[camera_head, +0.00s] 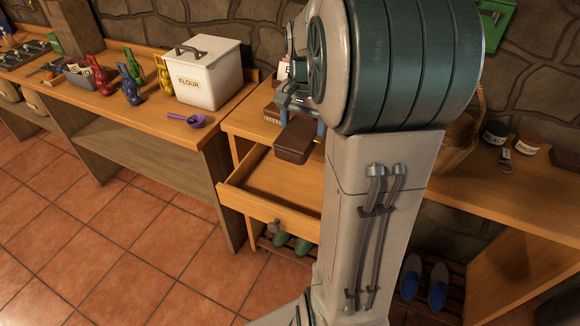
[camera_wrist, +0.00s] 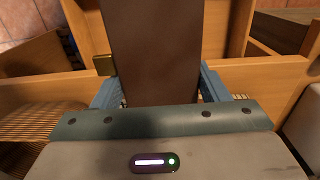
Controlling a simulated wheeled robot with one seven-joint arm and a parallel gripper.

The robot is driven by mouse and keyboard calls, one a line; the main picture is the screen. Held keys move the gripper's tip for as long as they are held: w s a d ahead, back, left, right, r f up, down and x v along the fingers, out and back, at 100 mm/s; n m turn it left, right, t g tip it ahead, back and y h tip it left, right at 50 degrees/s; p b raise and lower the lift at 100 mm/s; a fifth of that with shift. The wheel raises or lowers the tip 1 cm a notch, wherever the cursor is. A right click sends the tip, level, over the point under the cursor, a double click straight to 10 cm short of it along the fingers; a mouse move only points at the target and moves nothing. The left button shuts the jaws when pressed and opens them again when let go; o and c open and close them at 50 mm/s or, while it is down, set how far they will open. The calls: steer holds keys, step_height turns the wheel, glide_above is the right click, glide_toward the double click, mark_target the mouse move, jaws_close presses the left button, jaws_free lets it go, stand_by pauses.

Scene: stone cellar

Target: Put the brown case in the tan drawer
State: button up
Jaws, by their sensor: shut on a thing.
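The brown case (camera_head: 294,141) is a dark brown box held in my gripper (camera_head: 296,112), above the open tan drawer (camera_head: 235,199). The drawer is pulled out from a wooden cabinet and its visible floor looks bare. In the wrist view the case (camera_wrist: 152,55) fills the middle between the two blue fingers of my gripper (camera_wrist: 160,90), which are shut on it. The drawer's wooden walls show around the case there. My arm hides the drawer's right part in the head view.
Jars (camera_head: 529,144) are on the right counter. Blue shoes (camera_head: 437,286) sit on a low rack. The tiled floor at left is clear.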

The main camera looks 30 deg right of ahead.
mark_target(282, 160)
step_height(282, 160, down, 18)
steer(key=shift+w+r+b, duration=0.1)
steer(key=shift+b, duration=0.7)
steer(key=o, duration=1.2)
steer(key=shift+f, duration=0.2)
steer(key=shift+c, duration=0.2)
step_height(282, 160, up, 12)
steer(key=p, duration=0.1)
steer(key=s+a+r+n, duration=0.1)
steer(key=a, duration=0.1)
steer(key=s+a+r+n, duration=0.1)
steer(key=s+a+n, duration=0.1)
steer(key=a, duration=0.1)
steer(key=s+a+r+n+t, duration=0.1)
steer(key=s+a+r, duration=0.1)
steer(key=a, duration=0.1)
steer(key=shift+s, duration=0.15)
steer(key=s+a+n+t, duration=0.1)
steer(key=s+a+n, duration=0.5)
steer(key=s, duration=0.3)
steer(key=shift+a+r, duration=0.25)
steer(key=shift+a, duration=0.05)
